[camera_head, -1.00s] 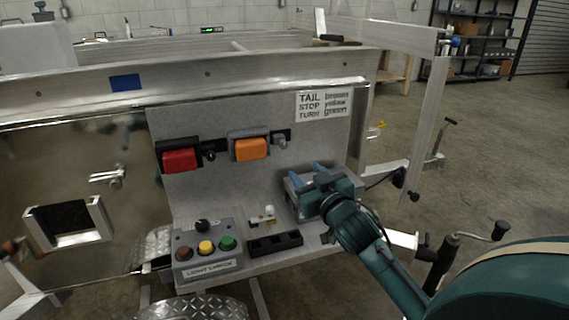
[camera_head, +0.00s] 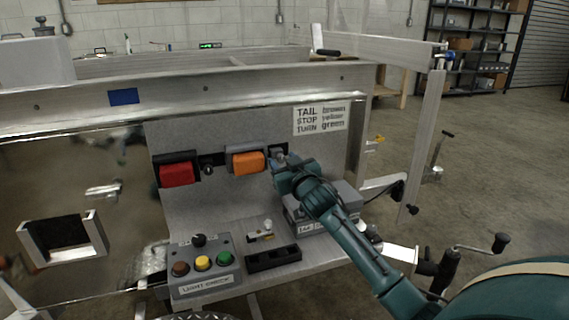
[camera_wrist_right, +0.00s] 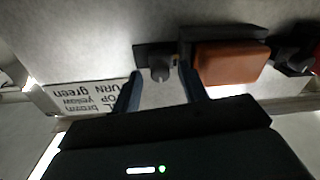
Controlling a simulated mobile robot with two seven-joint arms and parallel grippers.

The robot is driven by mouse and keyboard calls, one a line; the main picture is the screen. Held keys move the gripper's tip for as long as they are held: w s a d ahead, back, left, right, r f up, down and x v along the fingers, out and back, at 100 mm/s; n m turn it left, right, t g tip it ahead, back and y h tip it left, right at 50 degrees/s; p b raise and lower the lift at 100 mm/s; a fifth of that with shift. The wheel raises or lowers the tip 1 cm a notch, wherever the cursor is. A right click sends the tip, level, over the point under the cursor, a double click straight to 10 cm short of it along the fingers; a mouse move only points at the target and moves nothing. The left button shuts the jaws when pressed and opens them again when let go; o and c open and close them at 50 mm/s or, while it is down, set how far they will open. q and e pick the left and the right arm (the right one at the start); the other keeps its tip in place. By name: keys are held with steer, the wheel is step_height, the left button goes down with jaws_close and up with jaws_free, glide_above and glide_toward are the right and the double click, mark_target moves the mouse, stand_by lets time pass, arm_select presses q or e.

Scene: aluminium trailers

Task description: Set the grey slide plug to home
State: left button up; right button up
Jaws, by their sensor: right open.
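A small grey plug (camera_wrist_right: 160,72) sits on a black bracket beside the orange lamp (camera_head: 248,161); I take it for the grey slide plug. In the head view my gripper partly hides it. My right gripper (camera_head: 283,168) is open in front of the panel, just right of the orange lamp. In the right wrist view its two fingers (camera_wrist_right: 160,88) stand on either side of the plug, with a gap; I cannot tell how far the tips are from the panel. No home mark can be made out. My left gripper is out of view.
A red lamp (camera_head: 178,172) with a black plug (camera_head: 207,167) is on the left. Below stand a light-check box (camera_head: 203,266) with coloured buttons, a black slotted tray (camera_head: 272,259), a small white-knobbed part (camera_head: 262,233) and a grey box (camera_head: 347,197). A printed label (camera_head: 320,118) is above right.

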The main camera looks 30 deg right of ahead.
steer(key=shift+c, duration=0.5)
jaws_close()
